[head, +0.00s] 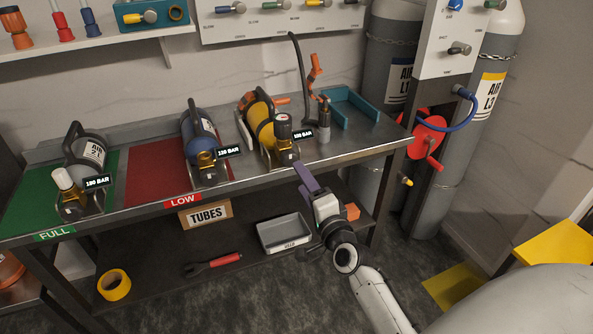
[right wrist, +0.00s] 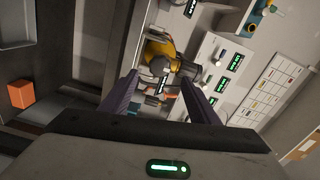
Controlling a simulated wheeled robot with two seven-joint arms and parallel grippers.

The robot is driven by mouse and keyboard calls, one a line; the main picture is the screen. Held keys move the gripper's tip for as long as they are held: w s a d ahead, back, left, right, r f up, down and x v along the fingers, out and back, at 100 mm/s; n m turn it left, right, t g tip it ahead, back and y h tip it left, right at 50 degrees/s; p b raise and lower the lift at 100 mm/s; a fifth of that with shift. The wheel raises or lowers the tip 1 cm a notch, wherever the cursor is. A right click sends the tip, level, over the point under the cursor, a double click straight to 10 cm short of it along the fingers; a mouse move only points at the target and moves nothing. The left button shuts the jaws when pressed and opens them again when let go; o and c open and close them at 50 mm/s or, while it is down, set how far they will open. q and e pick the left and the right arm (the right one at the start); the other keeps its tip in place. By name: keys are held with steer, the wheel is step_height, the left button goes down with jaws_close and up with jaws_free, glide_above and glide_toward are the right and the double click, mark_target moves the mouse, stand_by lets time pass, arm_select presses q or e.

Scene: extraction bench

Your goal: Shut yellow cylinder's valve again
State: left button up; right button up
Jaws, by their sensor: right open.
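The yellow cylinder (head: 261,118) lies in a cradle at the right part of the bench, with an orange handle on it. Its brass valve end (head: 284,148) faces the front edge, with a round gauge above and a small pressure label beside it. My right gripper (head: 303,174) has purple fingers and is just in front of and below the valve end, apart from it. In the right wrist view the yellow cylinder (right wrist: 157,50) shows beyond the open, empty fingers (right wrist: 160,80). The valve knob is not clear there. My left gripper is not in view.
A blue cylinder (head: 196,135) lies on the red mat and a grey one (head: 86,160) on the green mat. A hose fitting (head: 324,120) stands right of the yellow cylinder, near a teal tray (head: 350,106). Below are a grey bin (head: 284,236) and a TUBES box (head: 206,215).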

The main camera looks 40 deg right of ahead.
steer(key=shift+v, duration=1.25)
steer(key=s+a+f+n+g+y, duration=0.6)
steer(key=s+a+f+n+g, duration=0.3)
steer(key=s+a+f+n, duration=1.1)
steer(key=s+f, duration=0.2)
steer(key=s, duration=0.2)
steer(key=shift+s+a+f+n+y, duration=0.3)
steer(key=shift+s+y, duration=0.05)
steer(key=shift+y, duration=0.05)
